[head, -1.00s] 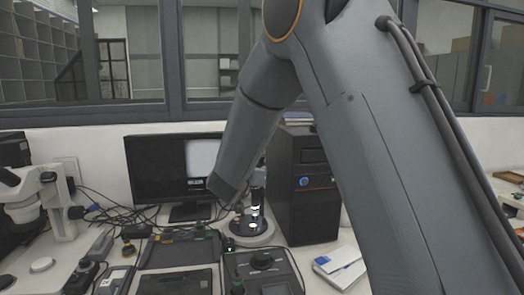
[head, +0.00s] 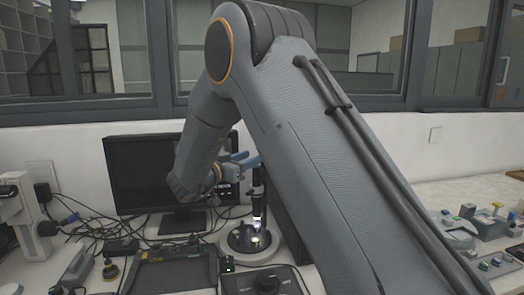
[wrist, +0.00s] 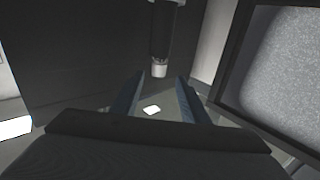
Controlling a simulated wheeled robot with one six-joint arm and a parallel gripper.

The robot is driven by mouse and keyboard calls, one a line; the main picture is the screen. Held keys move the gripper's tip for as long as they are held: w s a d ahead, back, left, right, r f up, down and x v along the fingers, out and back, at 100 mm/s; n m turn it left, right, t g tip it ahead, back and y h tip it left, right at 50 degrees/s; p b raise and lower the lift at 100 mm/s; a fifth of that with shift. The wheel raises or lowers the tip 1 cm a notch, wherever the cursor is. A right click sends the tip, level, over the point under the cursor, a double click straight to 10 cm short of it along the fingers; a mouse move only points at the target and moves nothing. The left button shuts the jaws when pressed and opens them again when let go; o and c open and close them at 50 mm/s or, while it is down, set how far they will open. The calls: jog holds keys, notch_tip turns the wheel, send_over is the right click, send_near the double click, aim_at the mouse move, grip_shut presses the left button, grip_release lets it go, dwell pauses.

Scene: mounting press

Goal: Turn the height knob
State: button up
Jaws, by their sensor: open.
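A small camera microscope (head: 257,203) stands upright on a round pale base (head: 232,245) in the head view, its lit spot on the base. In the wrist view its dark barrel (wrist: 160,35) with a pale tip hangs ahead of my fingers. I cannot make out the height knob in either view; my arm may hide it. My gripper (head: 246,160) is beside the upper part of the microscope, to its left. In the wrist view my gripper (wrist: 160,78) is open, with nothing between its two blue-grey fingers.
A black monitor (head: 128,165) stands behind and left; its grainy screen (wrist: 280,70) fills the right of the wrist view. A dark computer tower (wrist: 75,60) is at the left of the wrist view. Cables and control boxes (head: 178,270) crowd the bench front.

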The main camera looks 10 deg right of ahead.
jog(key=p+x, duration=0.2)
jog(key=x, duration=0.6)
jog(key=shift+s+d, duration=0.1)
grip_shut()
